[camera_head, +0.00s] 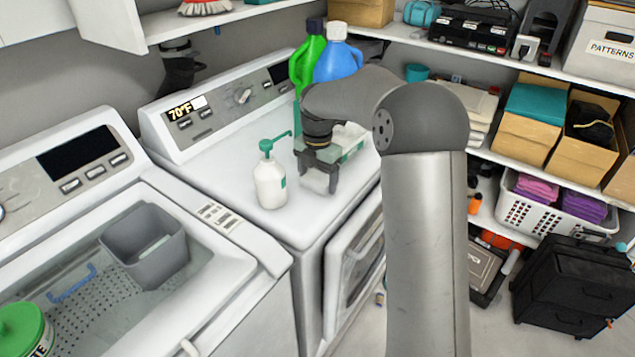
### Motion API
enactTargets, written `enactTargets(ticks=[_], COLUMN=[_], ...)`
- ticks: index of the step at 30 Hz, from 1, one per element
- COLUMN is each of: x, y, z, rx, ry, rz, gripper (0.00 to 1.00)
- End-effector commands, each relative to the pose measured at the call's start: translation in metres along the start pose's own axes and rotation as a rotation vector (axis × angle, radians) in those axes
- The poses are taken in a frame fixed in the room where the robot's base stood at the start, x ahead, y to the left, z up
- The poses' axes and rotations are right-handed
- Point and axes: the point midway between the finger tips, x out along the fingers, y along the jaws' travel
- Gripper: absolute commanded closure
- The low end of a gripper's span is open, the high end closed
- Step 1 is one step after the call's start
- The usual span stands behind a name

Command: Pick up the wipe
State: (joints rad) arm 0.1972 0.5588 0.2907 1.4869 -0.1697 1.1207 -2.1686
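My gripper (318,183) points down over the top of the white dryer (238,192), right of the pump bottle. Its two fingers are apart. A small white item (317,181), perhaps the wipe, shows between them; I cannot tell whether the fingers press on it. A white and green pack (352,141) lies just behind the gripper, partly hidden by it and by my arm.
A white pump bottle (270,182) with a green top stands close left of the gripper. Green (306,62) and blue (338,60) jugs stand behind. The washer (225,246) at left is open, with a grey bin (145,246) in it. Loaded shelves fill the right.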

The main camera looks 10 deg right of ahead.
Motion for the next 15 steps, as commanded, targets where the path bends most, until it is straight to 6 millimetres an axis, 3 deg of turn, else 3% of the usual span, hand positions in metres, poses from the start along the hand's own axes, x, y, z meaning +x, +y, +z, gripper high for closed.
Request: enactTargets(ticks=[1,3,15], x=[-0.0002,-0.0003,-0.0055], y=[0.0,0.0,0.0003], z=[0.0,0.0,0.0003], rx=[0.0,0.0,0.0], ry=[0.0,0.0,-0.001], rz=[0.0,0.0,0.001], gripper=[0.4,0.54,0.54])
